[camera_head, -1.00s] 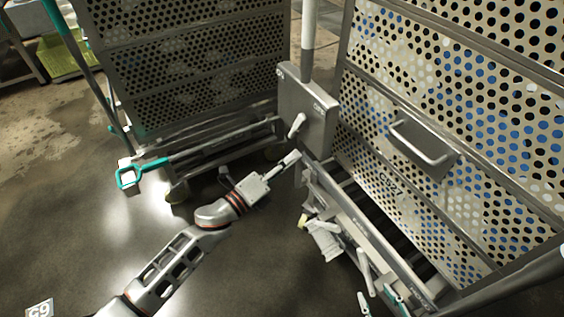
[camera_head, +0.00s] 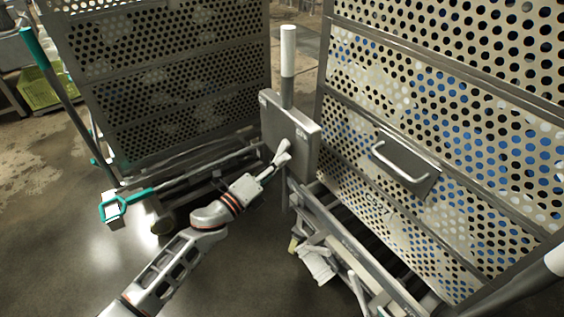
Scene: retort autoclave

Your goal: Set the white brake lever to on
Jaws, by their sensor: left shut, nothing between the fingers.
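The white brake lever (camera_head: 283,151) sits on the front of a grey box (camera_head: 297,118) between two perforated carts. It is a short pale handle that leans up and to the right. Small labels mark the box's upper left and right side, too small to read surely. My left gripper (camera_head: 272,167) comes in from the lower left, its fingers shut and empty, at the lower end of the lever. It overlaps the lever in this view, and I cannot tell whether they touch. My right gripper is not in view.
A post with a white top (camera_head: 288,52) rises behind the box. A perforated cart (camera_head: 165,85) stands left, another with a bar handle (camera_head: 400,162) right. The floor (camera_head: 70,255) is clear at lower left.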

